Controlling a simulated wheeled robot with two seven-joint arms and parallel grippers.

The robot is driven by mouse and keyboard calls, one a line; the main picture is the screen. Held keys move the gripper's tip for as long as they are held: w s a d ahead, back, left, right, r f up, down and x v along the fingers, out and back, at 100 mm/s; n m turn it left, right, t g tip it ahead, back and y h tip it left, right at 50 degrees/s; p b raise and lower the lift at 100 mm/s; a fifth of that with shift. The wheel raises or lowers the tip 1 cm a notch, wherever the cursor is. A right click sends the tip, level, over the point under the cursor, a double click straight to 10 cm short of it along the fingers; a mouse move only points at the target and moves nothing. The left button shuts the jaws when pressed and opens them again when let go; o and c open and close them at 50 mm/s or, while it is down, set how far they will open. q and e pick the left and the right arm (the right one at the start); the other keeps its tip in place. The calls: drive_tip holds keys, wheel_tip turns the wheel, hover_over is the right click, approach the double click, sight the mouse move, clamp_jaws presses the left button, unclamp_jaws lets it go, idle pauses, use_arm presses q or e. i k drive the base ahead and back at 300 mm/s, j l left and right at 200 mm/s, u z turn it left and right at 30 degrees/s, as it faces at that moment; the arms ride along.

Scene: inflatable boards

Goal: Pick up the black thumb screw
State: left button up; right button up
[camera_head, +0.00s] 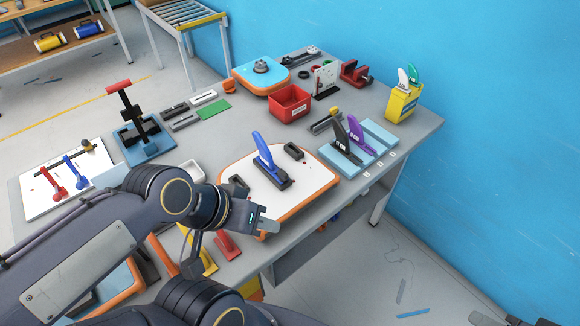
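I cannot clearly make out the black thumb screw; the small dark parts on the table are too small to name surely. A white board with an orange rim (314,180) lies at the table's front. On it a blue fin (264,148) stands in a black base, with small black blocks (293,151) near it. My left gripper (268,227) is over the front edge of this board, beside the blue fin's base and nearer to me. Its fingers overlap in this view, so their opening is hidden. Dark and grey parts at the bottom right edge may be my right gripper, mostly cut off.
A red bin (289,106) stands behind the board. A light-blue rack (365,147) with black and purple fins is to its right. A black clamp stand with red handle (132,118) is at left. A yellow box (402,103) stands at the far right corner.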

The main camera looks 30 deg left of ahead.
sight(283, 176)
drive_tip(key=i+l+u, duration=0.2)
drive_tip(key=u, duration=0.2)
drive_tip(key=i+l+u, duration=0.25)
drive_tip(key=u, duration=0.15)
drive_tip(key=l+u, duration=0.1)
drive_tip(key=u, duration=1.8)
